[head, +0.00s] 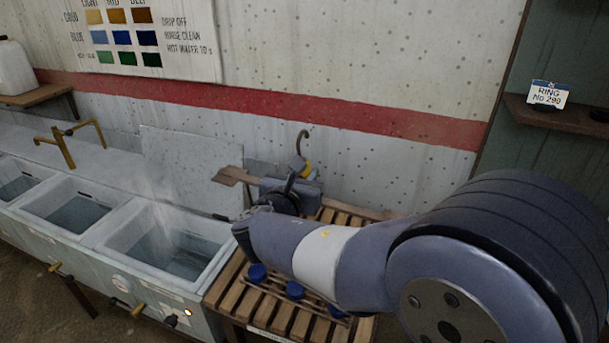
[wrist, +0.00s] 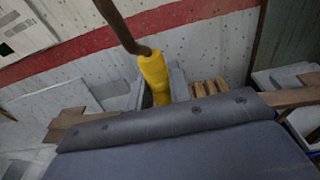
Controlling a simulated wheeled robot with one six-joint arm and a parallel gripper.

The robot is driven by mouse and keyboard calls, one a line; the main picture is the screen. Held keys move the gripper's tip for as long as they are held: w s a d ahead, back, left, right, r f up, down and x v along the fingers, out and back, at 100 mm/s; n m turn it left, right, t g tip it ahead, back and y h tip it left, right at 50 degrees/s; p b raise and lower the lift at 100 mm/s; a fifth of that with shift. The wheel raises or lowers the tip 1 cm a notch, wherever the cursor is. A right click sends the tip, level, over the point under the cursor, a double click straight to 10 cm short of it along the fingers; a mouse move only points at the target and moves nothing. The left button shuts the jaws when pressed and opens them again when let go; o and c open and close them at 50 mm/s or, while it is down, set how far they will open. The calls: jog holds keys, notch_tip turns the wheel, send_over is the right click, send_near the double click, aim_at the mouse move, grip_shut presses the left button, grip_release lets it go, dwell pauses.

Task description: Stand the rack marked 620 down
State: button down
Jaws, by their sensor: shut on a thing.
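My gripper (head: 291,192) is shut on the yellow grip (wrist: 155,79) of a hooked piece, above the back of a slatted wooden bench (head: 242,294). A brown curved hook (head: 303,137) rises from this grip, and it also fills the top of the wrist view (wrist: 121,25). A brown wooden bar (head: 236,176) sticks out to the left of my gripper; brown wood shows on both sides in the wrist view (wrist: 68,128). These look like parts of one held rack. My gripper and arm hide its lower part. No 620 mark is readable.
Several blue caps (head: 257,272) sit at the bench's front left. Left of it are sinks (head: 104,240) with a brass tap (head: 63,148) and a grey panel (head: 185,170). The wall is close behind.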

jog(key=shift+f+b, duration=0.35)
jog(key=shift+b, duration=0.05)
grip_release()
dwell(1.1)
dwell(0.5)
jog(key=f+p+v, duration=0.1)
jog(key=v, duration=1.1)
jog(key=shift+f, duration=0.3)
dwell(1.3)
jog(key=shift+r+b+x, duration=0.15)
jog(key=shift+r+x, duration=0.05)
jog(key=shift+x, duration=1.15)
jog(key=shift+r+b+x, duration=0.15)
jog(key=shift+x, duration=1.25)
